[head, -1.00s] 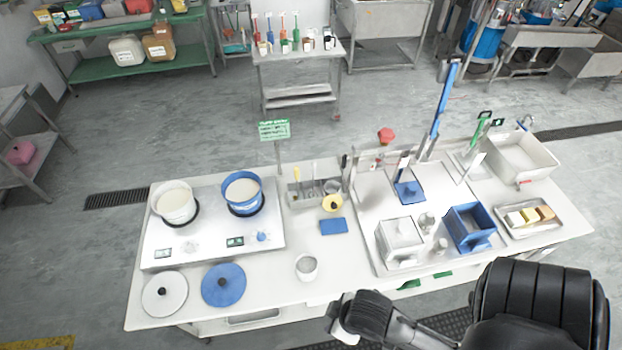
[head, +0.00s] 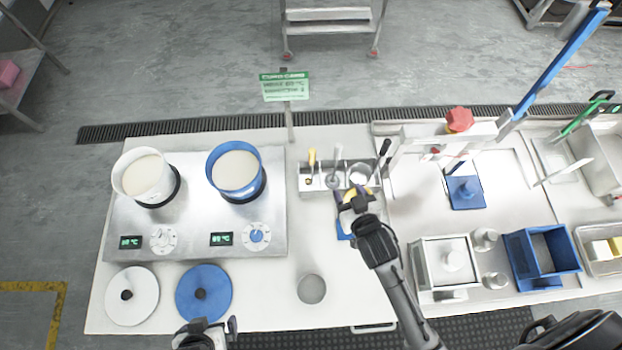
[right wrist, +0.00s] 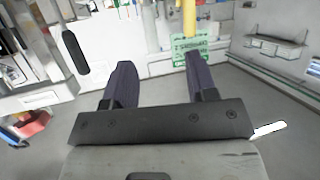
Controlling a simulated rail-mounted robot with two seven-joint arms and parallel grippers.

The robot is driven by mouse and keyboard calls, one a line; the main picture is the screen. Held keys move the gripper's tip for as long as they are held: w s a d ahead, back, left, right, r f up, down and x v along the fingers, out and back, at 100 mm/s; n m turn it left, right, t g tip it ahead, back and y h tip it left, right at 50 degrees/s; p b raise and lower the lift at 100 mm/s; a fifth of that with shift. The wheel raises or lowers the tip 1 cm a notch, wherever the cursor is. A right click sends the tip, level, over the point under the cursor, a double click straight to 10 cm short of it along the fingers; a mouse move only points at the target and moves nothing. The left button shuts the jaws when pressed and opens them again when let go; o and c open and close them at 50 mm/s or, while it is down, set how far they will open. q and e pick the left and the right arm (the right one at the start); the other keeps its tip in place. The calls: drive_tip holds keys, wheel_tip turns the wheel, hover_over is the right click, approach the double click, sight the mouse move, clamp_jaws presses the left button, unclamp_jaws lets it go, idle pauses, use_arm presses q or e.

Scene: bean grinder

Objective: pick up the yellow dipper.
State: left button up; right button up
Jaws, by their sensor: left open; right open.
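The yellow dipper shows its upright yellow handle (head: 312,158) at the left end of the metal utensil holder (head: 318,190) in the head view. In the right wrist view a yellow handle (right wrist: 189,17) stands at the top edge, beyond the right-hand finger; its lower end is hidden. My right gripper (head: 353,197) is open and empty, in front of the holder and to the right of the yellow handle. Its two spread fingers (right wrist: 158,82) show in the wrist view with nothing between them. My left gripper (head: 205,325) is open at the bottom edge, near the blue lid.
A green sign (head: 286,88) rises behind the holder. The white pot (head: 143,177) and blue pot (head: 235,171) stand left.

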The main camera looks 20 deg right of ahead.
sight(314, 159)
drive_tip(key=w+a+f+t+b, duration=0.1)
drive_tip(key=w, duration=0.4)
drive_tip(key=w+a+f+t+b, duration=0.1)
drive_tip(key=w+b, duration=0.1)
drive_tip(key=w, duration=0.4)
drive_tip(key=w+a+f+t+y+b, duration=0.1)
drive_tip(key=w+t+b, duration=0.1)
drive_tip(key=w, duration=0.3)
drive_tip(key=shift+w+a+f, duration=0.3)
drive_tip(key=shift+w+a, duration=0.05)
drive_tip(key=shift+a, duration=0.05)
use_arm(q)
wheel_tip(314, 159, down, 7)
drive_tip(key=shift+s+a+f, duration=0.2)
drive_tip(key=shift+s+a, duration=0.05)
drive_tip(key=shift+s, duration=0.1)
use_arm(e)
drive_tip(key=shift+w, duration=0.5)
use_arm(q)
drive_tip(key=shift+d, duration=0.2)
use_arm(e)
clamp_jaws()
